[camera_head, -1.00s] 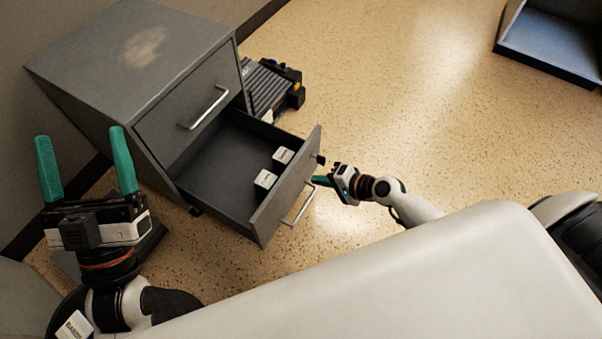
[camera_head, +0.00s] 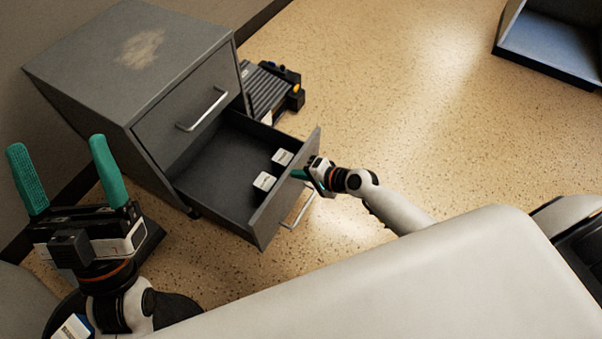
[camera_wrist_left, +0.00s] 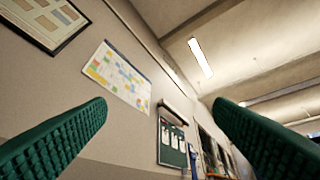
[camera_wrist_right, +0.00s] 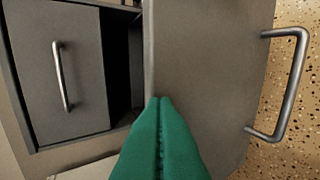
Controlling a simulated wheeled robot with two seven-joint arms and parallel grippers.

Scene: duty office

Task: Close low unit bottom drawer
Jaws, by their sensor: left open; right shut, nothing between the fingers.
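The grey low unit (camera_head: 128,62) stands at the left in the head view. Its bottom drawer (camera_head: 208,190) is pulled well out and holds two small white boxes (camera_head: 264,182). The drawer front with its bar handle (camera_head: 299,210) faces right; it also fills the middle of the right wrist view (camera_wrist_right: 205,85). My right gripper (camera_head: 301,174) is shut and empty, its fingertips at the drawer front near its far end; I cannot tell if they touch. In the right wrist view its green fingers (camera_wrist_right: 160,110) overlap the front's edge. My left gripper (camera_head: 60,165) is open and empty, left of the drawer, pointing up.
The unit's upper drawer (camera_head: 190,110) is shut. A dark ribbed device (camera_head: 270,92) stands on the floor behind the open drawer. A dark open-fronted piece (camera_head: 545,55) is at the top right. The speckled floor between is clear. The left wrist view shows a wall planner (camera_wrist_left: 117,77).

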